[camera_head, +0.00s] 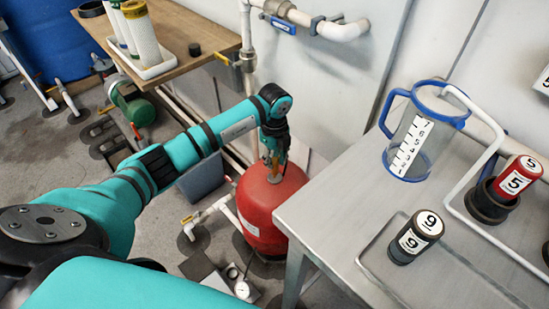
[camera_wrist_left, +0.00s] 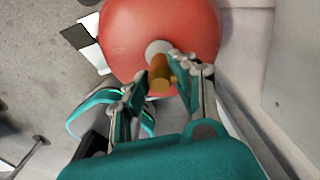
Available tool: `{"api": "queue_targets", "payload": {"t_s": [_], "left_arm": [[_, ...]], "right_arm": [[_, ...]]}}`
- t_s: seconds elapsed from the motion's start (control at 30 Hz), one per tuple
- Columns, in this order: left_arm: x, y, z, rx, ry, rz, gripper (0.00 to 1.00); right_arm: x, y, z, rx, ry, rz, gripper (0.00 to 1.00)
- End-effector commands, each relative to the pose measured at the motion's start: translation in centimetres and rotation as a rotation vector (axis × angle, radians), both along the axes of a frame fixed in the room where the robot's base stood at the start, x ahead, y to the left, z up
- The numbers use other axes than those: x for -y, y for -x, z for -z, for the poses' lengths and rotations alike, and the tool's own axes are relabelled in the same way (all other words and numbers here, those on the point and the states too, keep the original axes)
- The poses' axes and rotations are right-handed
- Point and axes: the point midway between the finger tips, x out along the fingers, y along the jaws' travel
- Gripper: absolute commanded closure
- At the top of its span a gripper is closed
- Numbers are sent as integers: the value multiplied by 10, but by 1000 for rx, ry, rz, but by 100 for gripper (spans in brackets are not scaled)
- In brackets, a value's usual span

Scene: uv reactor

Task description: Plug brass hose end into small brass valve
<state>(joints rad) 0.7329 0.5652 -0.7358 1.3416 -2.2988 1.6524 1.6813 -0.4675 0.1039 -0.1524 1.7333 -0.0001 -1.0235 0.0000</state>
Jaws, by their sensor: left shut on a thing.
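My left gripper (camera_head: 273,160) points down over the top of the red tank (camera_head: 268,208), shut on a small brass fitting. In the left wrist view, the brass fitting (camera_wrist_left: 158,74) shows by the fingers of my left gripper (camera_wrist_left: 155,92), in front of a pale round piece on the red tank (camera_wrist_left: 125,25). I cannot tell whether this fitting is the hose end or the small valve, or whether it touches the tank. No hose shows clearly. My right gripper is not in view.
A metal table (camera_head: 325,215) stands right of the tank, with a blue-rimmed jug (camera_head: 412,145) and numbered containers. A wooden table (camera_head: 195,20) is at the upper left. White pipes (camera_head: 247,40) run up the wall; a yellow-handled fitting (camera_head: 222,58) sits beside them.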

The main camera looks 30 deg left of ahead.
Motion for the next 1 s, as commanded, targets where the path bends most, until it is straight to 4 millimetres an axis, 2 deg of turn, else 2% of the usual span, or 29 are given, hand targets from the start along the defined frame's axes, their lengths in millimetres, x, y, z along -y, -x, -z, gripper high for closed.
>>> {"api": "queue_targets", "payload": {"t_s": [0.2,0.43,0.77,1.0], "left_arm": [[0,0,-1,0,0,-1,100],[0,0,0,1,0,-1,100],[0,0,1,1,0,-1,100],[0,0,4,1,0,-1,100]], "right_arm": [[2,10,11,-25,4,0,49],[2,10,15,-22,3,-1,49],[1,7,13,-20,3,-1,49],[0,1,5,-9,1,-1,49]]}}
